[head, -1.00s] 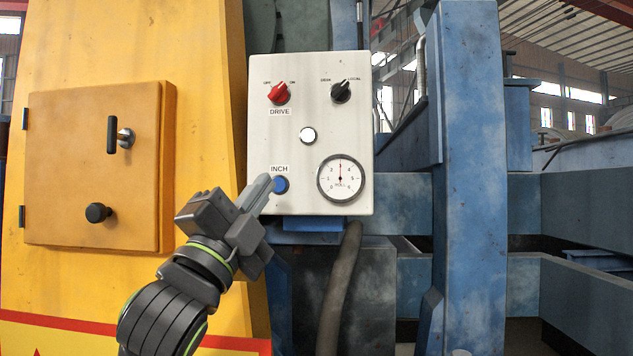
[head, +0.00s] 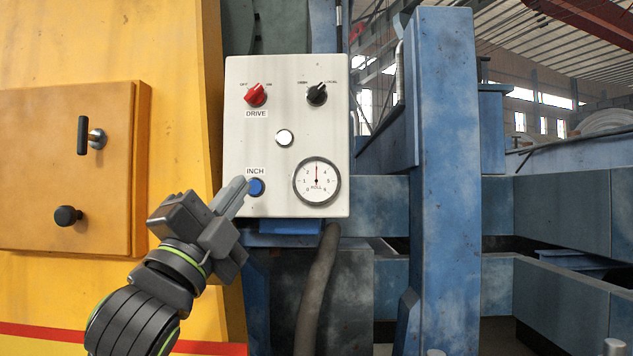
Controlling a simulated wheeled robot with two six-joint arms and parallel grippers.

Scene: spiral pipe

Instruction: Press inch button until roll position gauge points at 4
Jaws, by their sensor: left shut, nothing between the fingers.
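A white control panel (head: 236,140) faces me. The blue inch button (head: 256,187) is at its lower left, under an INCH label. The round roll gauge (head: 317,181) is to the button's right; its red needle points straight up, between 2 and 4. My left gripper (head: 236,192) is shut and empty. Its fingertips are just left of the button, over the panel's lower left edge. The button's face shows almost whole; I cannot tell whether the tips touch it. My right gripper is not in view.
Above the button are a red drive knob (head: 256,95), a black knob (head: 317,94) and a white round button (head: 284,138). A yellow cabinet (head: 68,165) with a handle stands left. A dark hose (head: 318,290) hangs below the panel; a blue post (head: 447,180) stands right.

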